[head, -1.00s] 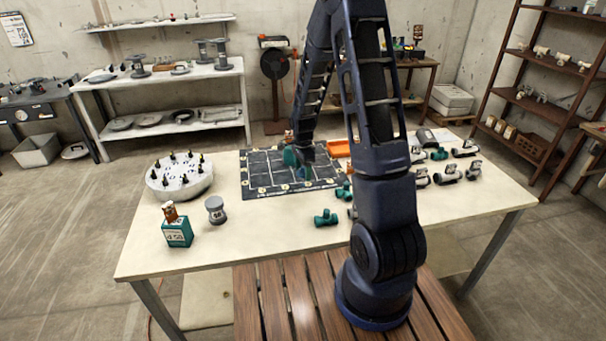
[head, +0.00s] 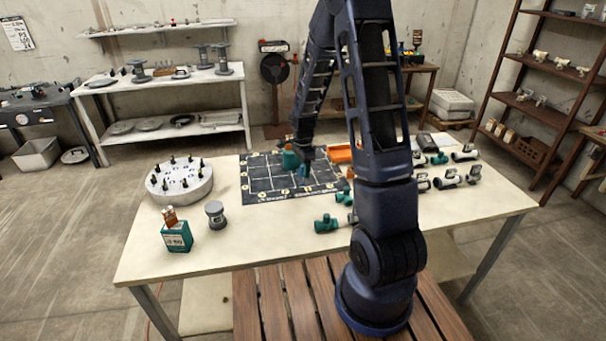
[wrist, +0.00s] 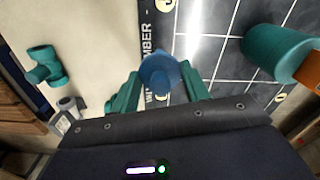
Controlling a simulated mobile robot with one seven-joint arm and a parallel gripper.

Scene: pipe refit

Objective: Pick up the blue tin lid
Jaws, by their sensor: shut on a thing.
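The blue tin lid (wrist: 160,72) is a small round blue piece. In the wrist view it sits between the teal fingertips of my gripper (wrist: 160,84), which is shut on it. In the head view my gripper (head: 304,168) is over the dark gridded mat (head: 262,191), with a bit of blue at its tips. How far the lid is above the mat is hard to tell.
A teal cylinder (wrist: 272,50) stands close to the right of my gripper. Teal pipe fittings (head: 326,224) lie in front of the mat. A round grey-white block with black pegs (head: 180,186) stands at left.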

